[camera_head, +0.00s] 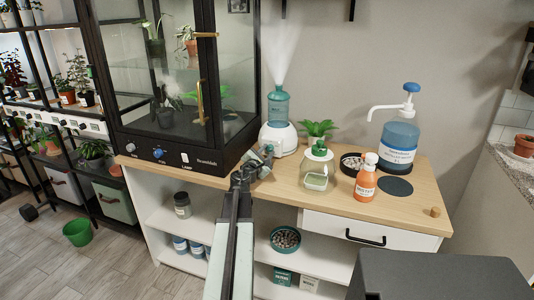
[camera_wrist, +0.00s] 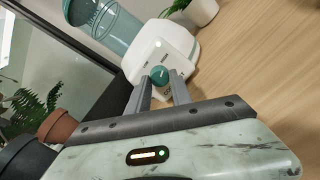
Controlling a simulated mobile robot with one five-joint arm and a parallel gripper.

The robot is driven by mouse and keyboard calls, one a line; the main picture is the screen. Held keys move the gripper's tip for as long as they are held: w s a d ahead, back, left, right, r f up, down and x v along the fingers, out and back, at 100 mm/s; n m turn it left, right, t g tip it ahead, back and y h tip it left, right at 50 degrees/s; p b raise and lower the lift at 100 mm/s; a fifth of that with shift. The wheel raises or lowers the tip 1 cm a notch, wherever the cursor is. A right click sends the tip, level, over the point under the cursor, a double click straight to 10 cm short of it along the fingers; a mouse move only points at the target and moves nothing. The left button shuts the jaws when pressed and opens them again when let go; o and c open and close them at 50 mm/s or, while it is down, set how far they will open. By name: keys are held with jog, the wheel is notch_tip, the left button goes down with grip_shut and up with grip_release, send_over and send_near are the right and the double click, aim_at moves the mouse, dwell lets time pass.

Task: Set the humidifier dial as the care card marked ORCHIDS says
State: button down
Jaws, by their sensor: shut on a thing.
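The humidifier (camera_head: 277,138) stands on the wooden counter beside the glass cabinet. It has a white base and a teal water bottle, and mist rises from its top. In the wrist view, the humidifier's white base (camera_wrist: 190,48) carries a small teal dial (camera_wrist: 160,74) with a pale pointer mark. My gripper (camera_wrist: 161,84) is shut on the dial, one finger on each side of it. In the head view, my gripper (camera_head: 265,154) is at the base's front left. The markings around the dial are too small to read. I cannot make out a card marked ORCHIDS.
The glass cabinet (camera_head: 180,80) stands close on the left. A potted plant (camera_head: 317,131), a glass jar (camera_head: 318,168), an orange bottle (camera_head: 366,180) and a large blue pump bottle (camera_head: 399,145) stand to the right. The counter's front right is mostly clear.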

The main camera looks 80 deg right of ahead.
jog(key=c, duration=1.1)
grip_release()
jog(key=shift+c, duration=0.2)
jog(key=v, duration=0.8)
